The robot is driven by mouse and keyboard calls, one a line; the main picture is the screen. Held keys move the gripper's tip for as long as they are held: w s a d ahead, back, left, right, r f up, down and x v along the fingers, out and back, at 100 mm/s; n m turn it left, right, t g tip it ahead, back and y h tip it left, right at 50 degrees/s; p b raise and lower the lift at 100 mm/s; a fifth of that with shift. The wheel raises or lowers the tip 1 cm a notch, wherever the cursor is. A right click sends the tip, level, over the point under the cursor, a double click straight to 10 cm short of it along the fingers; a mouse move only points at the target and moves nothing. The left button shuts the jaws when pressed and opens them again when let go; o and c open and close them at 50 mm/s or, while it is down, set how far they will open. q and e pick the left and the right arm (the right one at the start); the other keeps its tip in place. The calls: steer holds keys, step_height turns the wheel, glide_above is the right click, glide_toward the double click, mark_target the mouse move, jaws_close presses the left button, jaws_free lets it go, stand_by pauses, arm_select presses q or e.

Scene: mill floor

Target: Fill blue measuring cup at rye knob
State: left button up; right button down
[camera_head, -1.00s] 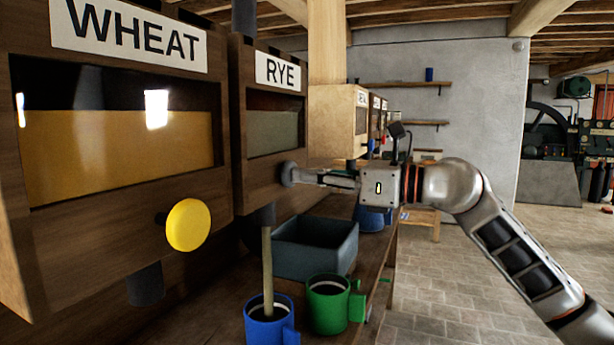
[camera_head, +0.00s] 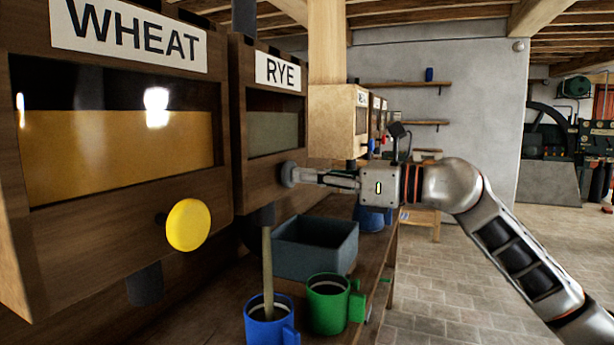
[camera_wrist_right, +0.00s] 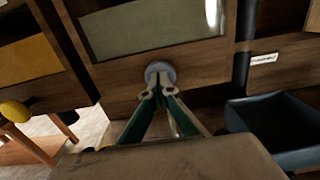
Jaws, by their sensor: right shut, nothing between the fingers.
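The blue measuring cup (camera_head: 268,333) stands upright on the bench at the bottom of the head view. A narrow tan stream (camera_head: 267,270) runs from the spout (camera_head: 265,215) under the RYE bin (camera_head: 270,125) down into the cup. The fill level inside is hard to tell. The round grey rye knob (camera_head: 288,174) is on the bin's front; it also shows in the wrist view (camera_wrist_right: 160,70). My right gripper (camera_head: 300,175) is shut with its fingertips at the knob's face, not around it. In the wrist view its fingertips (camera_wrist_right: 158,92) meet just below the knob. My left gripper is out of view.
A green cup (camera_head: 327,305) stands right beside the blue cup. A grey-blue open bin (camera_head: 315,250) is behind them, and another blue container (camera_head: 372,218) lies beyond. The WHEAT bin (camera_head: 120,130) with a yellow knob (camera_head: 188,225) is at left. Floor at right is open.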

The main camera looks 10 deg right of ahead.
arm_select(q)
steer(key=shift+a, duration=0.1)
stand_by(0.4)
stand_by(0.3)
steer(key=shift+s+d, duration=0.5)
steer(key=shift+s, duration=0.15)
arm_select(e)
steer(key=v, duration=1.4)
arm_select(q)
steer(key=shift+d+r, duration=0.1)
